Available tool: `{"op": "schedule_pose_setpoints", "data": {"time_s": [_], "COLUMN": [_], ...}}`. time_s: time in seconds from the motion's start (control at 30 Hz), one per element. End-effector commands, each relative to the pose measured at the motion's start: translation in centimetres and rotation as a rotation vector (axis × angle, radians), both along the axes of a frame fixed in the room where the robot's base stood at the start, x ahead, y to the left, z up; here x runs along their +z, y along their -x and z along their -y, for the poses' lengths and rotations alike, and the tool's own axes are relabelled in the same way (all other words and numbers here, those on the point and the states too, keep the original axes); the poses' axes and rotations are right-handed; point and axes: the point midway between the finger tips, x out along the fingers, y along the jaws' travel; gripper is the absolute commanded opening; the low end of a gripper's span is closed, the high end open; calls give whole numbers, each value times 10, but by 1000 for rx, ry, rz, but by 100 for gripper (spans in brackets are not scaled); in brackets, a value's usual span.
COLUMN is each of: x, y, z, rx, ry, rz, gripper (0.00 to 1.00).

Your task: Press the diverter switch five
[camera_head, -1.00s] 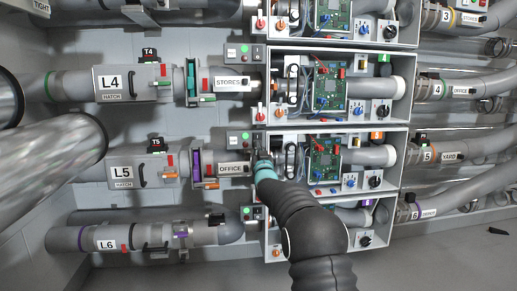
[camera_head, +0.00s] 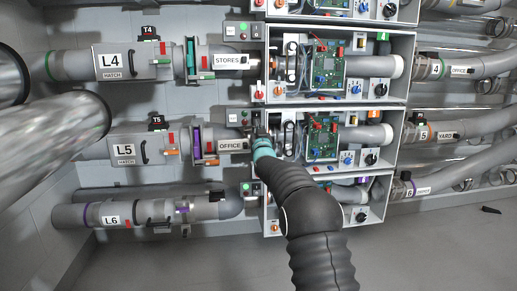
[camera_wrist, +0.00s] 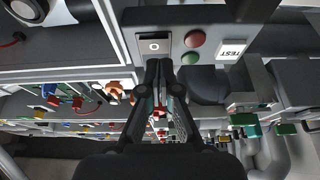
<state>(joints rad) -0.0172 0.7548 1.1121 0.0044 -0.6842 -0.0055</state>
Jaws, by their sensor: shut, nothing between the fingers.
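My gripper (camera_head: 261,133) is at the left edge of the row-five box, between the OFFICE label (camera_head: 231,146) and the circuit board. In the wrist view my gripper (camera_wrist: 159,66) is shut and empty. Its fingertips point at a grey plate with a square pale switch (camera_wrist: 154,46), which lies just beyond them; I cannot tell whether they touch. No readable label marks this switch as the diverter switch. My gripper and wrist hide part of row five in the head view.
Beside the plate are a red button (camera_wrist: 194,39), a green button (camera_wrist: 190,58) and a TEST label (camera_wrist: 232,49). The row-five box (camera_head: 400,120) holds a green circuit board (camera_head: 322,137) and knobs. Pipes L4 (camera_head: 72,66) and L5 (camera_head: 185,143) run left. Open floor lies below right.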

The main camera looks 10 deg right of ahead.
Motion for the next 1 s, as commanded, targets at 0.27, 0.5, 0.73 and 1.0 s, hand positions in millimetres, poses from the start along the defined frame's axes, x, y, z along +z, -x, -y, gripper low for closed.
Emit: {"op": "schedule_pose_setpoints", "data": {"time_s": [0.27, 0.5, 0.73, 1.0], "x": [-17, -44, -63, -70], "y": [32, 60, 80, 87], "z": [-12, -6, -7, -9], "rx": [12, 5, 7, 9], "ry": [1, 0, 1, 1], "rz": [-4, -2, -1, 0], "gripper": [0, 0, 0, 0]}}
